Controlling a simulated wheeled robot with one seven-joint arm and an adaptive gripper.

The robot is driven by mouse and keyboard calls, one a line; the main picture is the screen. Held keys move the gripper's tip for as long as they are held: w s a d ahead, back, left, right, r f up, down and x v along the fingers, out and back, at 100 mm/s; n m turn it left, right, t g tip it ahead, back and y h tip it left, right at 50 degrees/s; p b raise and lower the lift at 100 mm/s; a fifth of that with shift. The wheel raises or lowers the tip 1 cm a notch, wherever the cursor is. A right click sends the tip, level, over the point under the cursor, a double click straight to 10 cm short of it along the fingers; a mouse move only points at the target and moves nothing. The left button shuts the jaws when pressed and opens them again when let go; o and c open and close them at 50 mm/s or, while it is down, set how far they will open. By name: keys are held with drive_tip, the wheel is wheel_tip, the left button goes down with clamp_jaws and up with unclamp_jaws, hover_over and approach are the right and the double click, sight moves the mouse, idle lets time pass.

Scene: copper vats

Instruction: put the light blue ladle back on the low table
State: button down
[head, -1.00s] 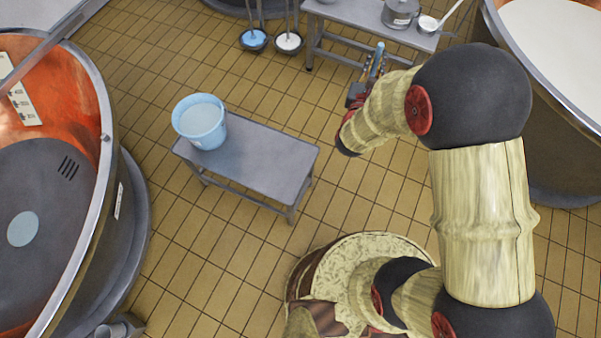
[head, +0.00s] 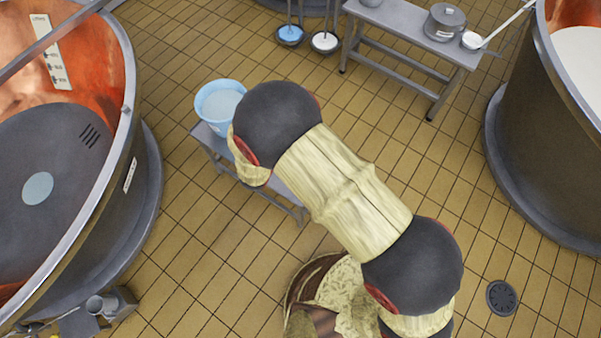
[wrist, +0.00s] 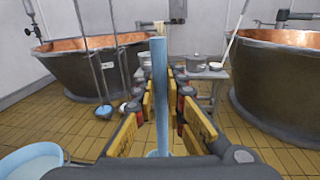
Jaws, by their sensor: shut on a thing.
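My gripper (wrist: 160,115) is shut on the light blue ladle (wrist: 160,85). Its light blue handle stands about upright between the yellow-padded fingers in the wrist view. The ladle's lower end is mostly hidden behind the gripper. In the head view my arm hides both gripper and ladle. A low grey table (head: 213,143) stands left of the middle in the head view, with a light blue bucket (head: 219,104) on its far left end. My arm covers much of the tabletop. The bucket also shows at the lower left of the wrist view (wrist: 30,162).
Copper vats stand left (head: 140,190) and right (head: 520,150). A back bench (head: 400,15) carries a lidded pot (head: 445,22) and a white ladle (head: 474,40). A blue-bowled ladle (head: 290,36) and a white-bowled one (head: 324,42) hang beside it. The tiled floor between is open.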

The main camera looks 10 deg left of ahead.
drive_tip(key=s+a+f+p, duration=0.1)
drive_tip(key=s+a+f, duration=0.2)
drive_tip(key=s+a, duration=0.4)
drive_tip(key=s+a+f+p, duration=0.1)
drive_tip(key=s+a+f, duration=0.25)
drive_tip(key=s, duration=0.55)
drive_tip(key=w+d+f+b, duration=0.5)
drive_tip(key=w+d+f, duration=0.3)
drive_tip(key=d+f, duration=0.3)
drive_tip(key=shift+f, duration=0.7)
drive_tip(key=c, duration=1.8)
unclamp_jaws()
drive_tip(key=shift+c, duration=0.2)
